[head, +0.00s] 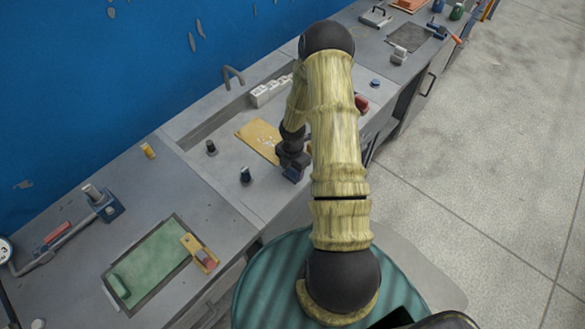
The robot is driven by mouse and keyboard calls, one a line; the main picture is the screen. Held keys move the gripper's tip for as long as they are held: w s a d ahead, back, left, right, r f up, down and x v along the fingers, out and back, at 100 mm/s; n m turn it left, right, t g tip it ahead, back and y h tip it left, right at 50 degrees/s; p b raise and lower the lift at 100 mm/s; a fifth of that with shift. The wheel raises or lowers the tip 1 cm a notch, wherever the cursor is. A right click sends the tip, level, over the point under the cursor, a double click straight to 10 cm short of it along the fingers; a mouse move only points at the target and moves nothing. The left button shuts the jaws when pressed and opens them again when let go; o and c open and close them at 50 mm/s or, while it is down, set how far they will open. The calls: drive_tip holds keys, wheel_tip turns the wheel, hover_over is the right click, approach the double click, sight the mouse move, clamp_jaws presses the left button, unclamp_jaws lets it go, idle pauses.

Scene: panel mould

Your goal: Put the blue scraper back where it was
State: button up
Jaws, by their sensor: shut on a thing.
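My gripper (293,163) is over the grey bench beside the sink-like recess, reaching down past the yellow board. It is shut on a small blue thing, which looks like the blue scraper (293,175), seen just below the fingers. My own arm and wrist hide most of it, so its full shape and whether it touches the bench cannot be told.
A yellow board (259,138) lies just left of my gripper. Two dark knob-like items (245,174) (211,147) stand nearby. White blocks (265,93) line the back.

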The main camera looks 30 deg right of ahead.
drive_tip(key=shift+f, duration=0.15)
drive_tip(key=o, duration=1)
wheel_tip(320, 180, up, 12)
drive_tip(key=shift+f+b, duration=0.25)
drive_tip(key=shift+b, duration=0.1)
drive_tip(key=shift+r, duration=0.4)
